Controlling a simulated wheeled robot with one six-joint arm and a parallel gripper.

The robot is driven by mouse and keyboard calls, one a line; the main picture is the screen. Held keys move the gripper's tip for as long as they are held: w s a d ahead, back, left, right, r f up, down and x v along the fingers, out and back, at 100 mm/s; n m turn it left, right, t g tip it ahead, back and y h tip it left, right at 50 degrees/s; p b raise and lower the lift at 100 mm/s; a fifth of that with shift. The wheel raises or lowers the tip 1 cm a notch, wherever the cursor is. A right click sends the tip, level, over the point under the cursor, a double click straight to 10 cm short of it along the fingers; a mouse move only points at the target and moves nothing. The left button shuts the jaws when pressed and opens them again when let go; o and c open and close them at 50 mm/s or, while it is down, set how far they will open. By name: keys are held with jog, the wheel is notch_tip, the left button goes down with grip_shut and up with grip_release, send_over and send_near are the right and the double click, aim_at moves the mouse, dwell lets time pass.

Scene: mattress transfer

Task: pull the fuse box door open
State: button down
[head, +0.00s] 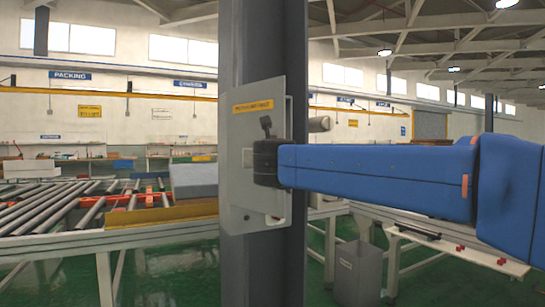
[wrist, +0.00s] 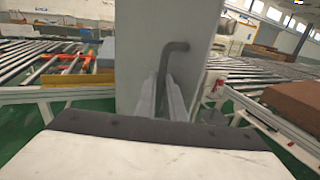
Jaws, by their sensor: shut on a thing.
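The grey fuse box door (head: 255,95) with a yellow label is on the dark upright column (head: 262,30) in the head view. Its pale face also fills the upper middle of the wrist view (wrist: 140,40). A bent grey handle bar (wrist: 171,50) stands out from that face. My gripper (wrist: 163,92) is shut on the lower part of this handle, one finger on each side. In the head view my blue arm reaches in from the right and its black end covers the grip.
A roller conveyor (head: 50,215) with a grey-blue block (head: 194,181) stands left of the column. A grey bin (head: 358,272) and a white bench (head: 455,245) are at the lower right. Green floor shows between them. The wrist view shows a brown block (wrist: 297,102) at right.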

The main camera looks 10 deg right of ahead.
jog(key=s+a+m+h, duration=0.1)
jog(key=a+m+h, duration=0.1)
jog(key=a, duration=0.3)
jog(key=s+a+m+g+h, duration=0.1)
jog(key=a+h, duration=0.2)
jog(key=a, duration=0.3)
jog(key=shift+s+m+h, duration=0.3)
jog(key=shift+m+h, duration=0.1)
jog(key=shift+a+r, duration=0.1)
jog(key=c, duration=2.1)
grip_release()
jog(key=v, duration=1.7)
jog(key=shift+s+a+r, duration=0.1)
jog(key=shift+s+r, duration=0.05)
jog(key=shift+r, duration=0.1)
